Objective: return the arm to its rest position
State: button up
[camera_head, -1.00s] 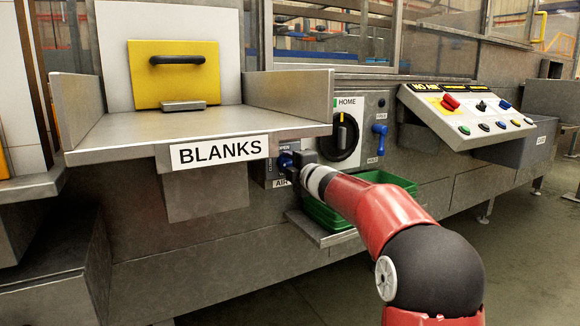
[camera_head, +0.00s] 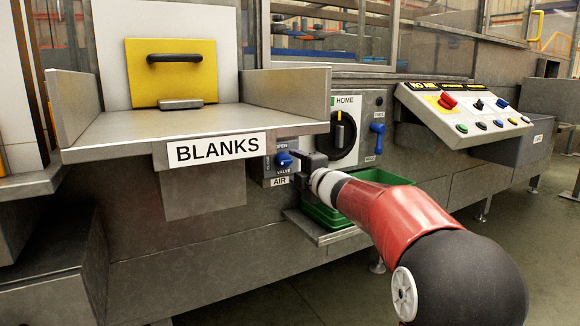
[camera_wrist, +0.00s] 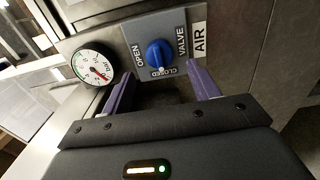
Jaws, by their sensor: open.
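My gripper (camera_head: 302,168) is at the end of my red arm, just right of the blue air valve knob (camera_head: 284,159) in the head view. In the wrist view my gripper (camera_wrist: 161,78) has its two purple fingers spread wide, with nothing between them. The blue knob (camera_wrist: 159,54) sits beyond the fingertips on a grey plate marked OPEN, CLOSED and VALVE AIR. A pale mark on the knob faces the CLOSED word. The fingers look clear of the knob, but the exact gap is hard to tell.
A pressure gauge (camera_wrist: 93,64) is left of the valve plate. The BLANKS shelf (camera_head: 120,135) juts out at left. A green bin (camera_head: 330,216) sits below my forearm. A black HOME rotary switch (camera_head: 340,136) and a sloped button panel (camera_head: 470,110) are to the right. Floor at right is open.

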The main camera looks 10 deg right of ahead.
jog(key=shift+v, duration=1.25)
